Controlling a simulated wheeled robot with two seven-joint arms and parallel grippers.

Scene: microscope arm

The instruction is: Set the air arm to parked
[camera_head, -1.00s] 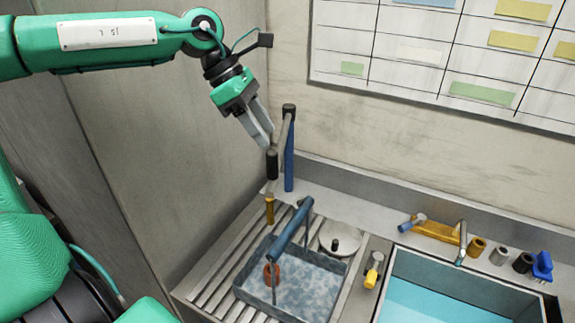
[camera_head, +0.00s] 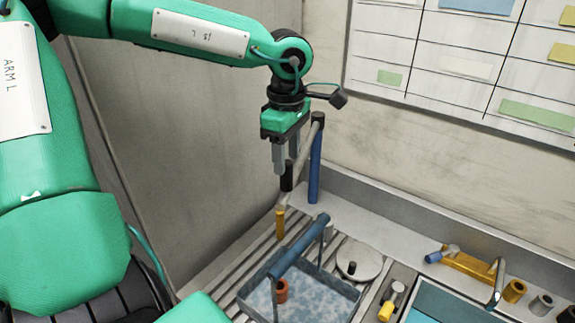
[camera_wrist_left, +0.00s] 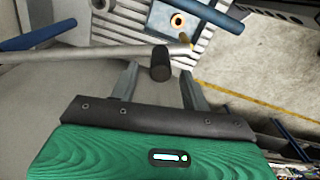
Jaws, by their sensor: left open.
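The air arm is a grey tube (camera_head: 304,145) on a blue post (camera_head: 316,165) in the corner. A black grip (camera_head: 287,177) stands at its near end, with a yellow nozzle (camera_head: 280,222) hanging below. In the left wrist view the grey tube (camera_wrist_left: 85,56) comes from the left and the black grip (camera_wrist_left: 160,64) lies between the fingertips, with clear gaps on both sides. My left gripper (camera_head: 286,164) points down at the grip, open and holding nothing. The fingers partly hide the grip's top in the head view. My right gripper is not seen.
A blue tray (camera_head: 246,299) with a blue bar handle (camera_head: 305,245) sits on the slatted drainer below. A round grey lid (camera_head: 367,262) lies beside it. A sink (camera_head: 440,305) is at lower right. Walls close off the back and left.

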